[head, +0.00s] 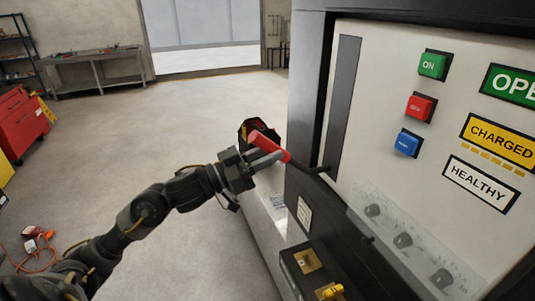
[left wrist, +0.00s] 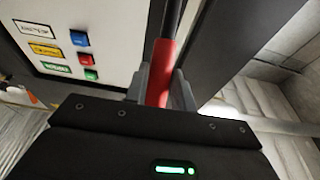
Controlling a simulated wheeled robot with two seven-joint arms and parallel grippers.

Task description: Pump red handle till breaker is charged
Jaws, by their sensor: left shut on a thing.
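The red handle (head: 268,145) sticks out from the front of the breaker cabinet on a dark lever arm. My left gripper (head: 268,160) is shut on the red handle. In the left wrist view the red grip (left wrist: 161,75) lies between the two grey fingers (left wrist: 162,90), with the dark lever running up from it. The breaker panel (head: 390,110) carries a yellow CHARGED sign (head: 498,142), a green OPEN sign (head: 512,86) cut off by the frame edge, and a white HEALTHY sign (head: 481,183). My right gripper is not in view.
Green (head: 433,65), red (head: 420,107) and blue (head: 407,144) buttons sit on the panel, above several dark knobs (head: 403,240) behind a clear cover. A box with a brass plate (head: 307,260) stands low in front. Open floor (head: 210,115) lies to the left, with a red tool chest (head: 20,120) beyond.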

